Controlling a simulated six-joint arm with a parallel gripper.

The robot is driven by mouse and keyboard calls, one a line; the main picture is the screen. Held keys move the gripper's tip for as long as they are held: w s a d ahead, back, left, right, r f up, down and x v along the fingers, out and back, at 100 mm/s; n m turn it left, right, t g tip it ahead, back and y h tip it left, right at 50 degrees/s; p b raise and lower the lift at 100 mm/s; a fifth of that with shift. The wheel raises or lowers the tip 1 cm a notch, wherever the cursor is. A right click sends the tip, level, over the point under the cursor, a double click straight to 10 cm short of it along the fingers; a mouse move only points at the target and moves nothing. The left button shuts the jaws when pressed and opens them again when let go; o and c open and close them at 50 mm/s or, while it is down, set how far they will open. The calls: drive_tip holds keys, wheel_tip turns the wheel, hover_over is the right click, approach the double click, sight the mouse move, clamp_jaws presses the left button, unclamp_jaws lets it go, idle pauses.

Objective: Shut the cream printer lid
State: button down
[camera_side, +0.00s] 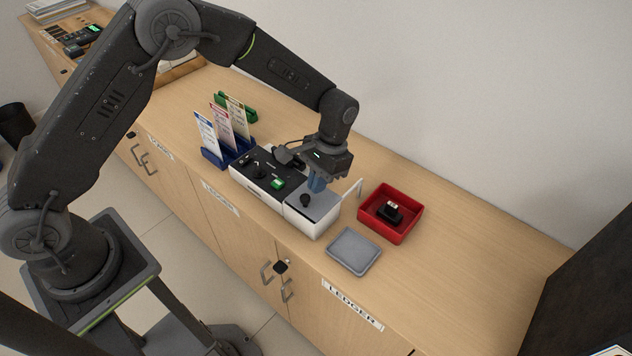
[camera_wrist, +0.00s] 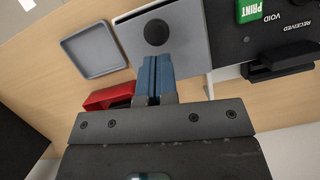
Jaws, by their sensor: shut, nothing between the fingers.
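The printer (camera_side: 262,199) is a white box with a black control top. Its right end carries a grey panel (camera_side: 319,206) with a round black knob (camera_side: 304,201); the panel appears to lie flat on the white housing. In the wrist view the panel (camera_wrist: 190,38) and knob (camera_wrist: 156,32) are close in front of my fingers. A thin pale upright piece (camera_side: 354,190) stands at the housing's right side; I cannot tell whether it belongs to the lid. My gripper (camera_side: 316,187) has its blue fingers shut and empty, pointing down over the panel; contact is unclear. The fingers also show in the wrist view (camera_wrist: 154,65).
A red tray (camera_side: 376,226) holding a dark stamp-like object (camera_side: 389,212) stands right of the printer. A shallow grey tray (camera_side: 353,267) lies in front of it. A blue slip holder (camera_side: 212,158) stands left. The counter beyond the trays is clear.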

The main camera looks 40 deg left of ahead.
drive_tip(key=shift+s, duration=0.25)
drive_tip(key=shift+s+a+f, duration=0.1)
drive_tip(key=shift+s+f, duration=0.05)
drive_tip(key=shift+s, duration=1)
drive_tip(key=shift+w, duration=0.15)
